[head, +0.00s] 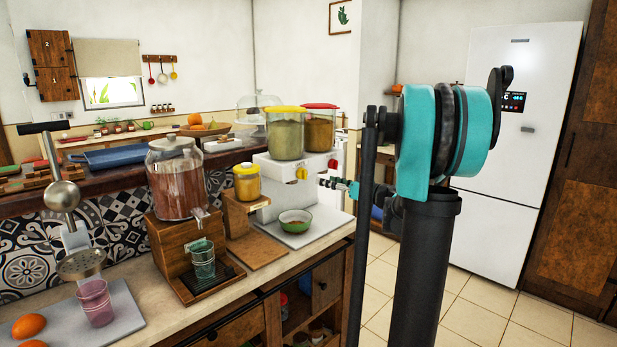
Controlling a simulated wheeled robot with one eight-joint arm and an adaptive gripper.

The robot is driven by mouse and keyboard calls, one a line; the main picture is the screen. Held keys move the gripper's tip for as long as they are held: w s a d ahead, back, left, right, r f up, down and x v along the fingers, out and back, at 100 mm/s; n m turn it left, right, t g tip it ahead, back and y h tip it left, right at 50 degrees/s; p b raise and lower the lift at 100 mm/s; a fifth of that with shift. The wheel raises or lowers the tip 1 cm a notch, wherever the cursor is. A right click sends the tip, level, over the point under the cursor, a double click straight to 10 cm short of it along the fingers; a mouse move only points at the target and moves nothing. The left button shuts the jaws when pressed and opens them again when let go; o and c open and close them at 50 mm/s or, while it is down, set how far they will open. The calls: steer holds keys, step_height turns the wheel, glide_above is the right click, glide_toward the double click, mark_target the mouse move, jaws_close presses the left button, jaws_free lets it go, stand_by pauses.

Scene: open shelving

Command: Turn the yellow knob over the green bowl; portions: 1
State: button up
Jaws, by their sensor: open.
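The yellow knob (301,173) is on the front of the white dispenser base (268,172), below the yellow-lidded clear container (285,137). The green bowl (295,228) stands upright on a grey board below the knob, with a little brownish content inside. My gripper (321,183) is open, just right of the yellow knob and a little lower in the picture. It looks apart from the knob, but the depth gap is hard to tell. The fingers are small and partly dark in this view.
A red knob (332,164) sits right of the yellow one, under a red-lidded container (320,130). A small yellow-lidded jar (247,182) on a wooden stand and a large drink dispenser (176,180) stand left. The counter's edge drops to tiled floor at right.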

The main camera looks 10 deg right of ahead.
mark_target(306, 175)
steer(key=x, duration=0.9)
steer(key=shift+w+a, duration=0.15)
steer(key=shift+a, duration=0.05)
steer(key=c, duration=1.2)
